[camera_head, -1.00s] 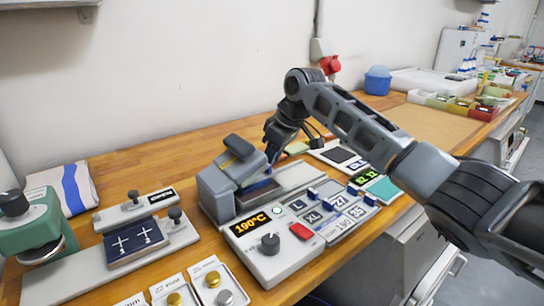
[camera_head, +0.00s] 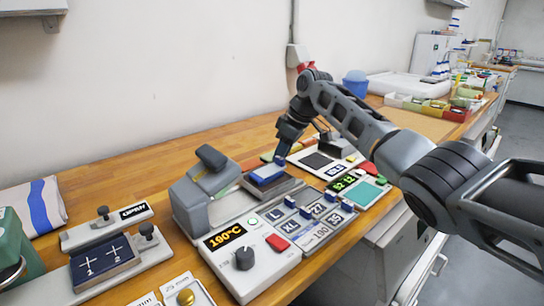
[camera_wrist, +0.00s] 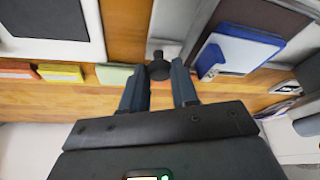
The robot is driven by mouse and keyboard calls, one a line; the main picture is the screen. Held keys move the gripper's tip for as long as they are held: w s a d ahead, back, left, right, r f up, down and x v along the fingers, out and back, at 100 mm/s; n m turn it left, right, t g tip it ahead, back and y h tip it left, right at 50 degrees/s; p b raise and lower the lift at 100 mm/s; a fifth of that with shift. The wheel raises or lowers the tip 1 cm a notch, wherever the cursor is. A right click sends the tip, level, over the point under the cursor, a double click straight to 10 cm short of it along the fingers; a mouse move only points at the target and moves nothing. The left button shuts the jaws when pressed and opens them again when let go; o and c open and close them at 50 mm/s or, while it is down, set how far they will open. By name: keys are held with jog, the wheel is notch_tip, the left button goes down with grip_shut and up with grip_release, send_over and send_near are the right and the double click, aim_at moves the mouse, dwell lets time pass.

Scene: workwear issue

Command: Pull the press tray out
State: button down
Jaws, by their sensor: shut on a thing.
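The grey heat press (camera_head: 200,195) stands on the wooden bench with its tilted upper part raised. My gripper (camera_head: 281,157) is at the tray's far right end. In the wrist view, my gripper (camera_wrist: 158,82) is shut on the tray's dark round knob (camera_wrist: 159,68), which sits between the fingers. The tray (camera_wrist: 272,18) and the blue piece (camera_wrist: 240,50) show at the upper right there. In the head view the knob is hidden behind the gripper.
A control panel (camera_head: 250,258) reading 190°C is in front of the press. Size tiles (camera_head: 305,215) lie to its right. A scale-like device (camera_head: 320,160) stands right of the tray. A holder with a blue plate (camera_head: 103,262) is at the left. Bare bench lies behind the press.

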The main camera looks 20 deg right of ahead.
jog(key=shift+w+r, duration=0.1)
jog(key=c, duration=1.1)
grip_release()
jog(key=shift+d, duration=0.1)
jog(key=shift+c, duration=0.2)
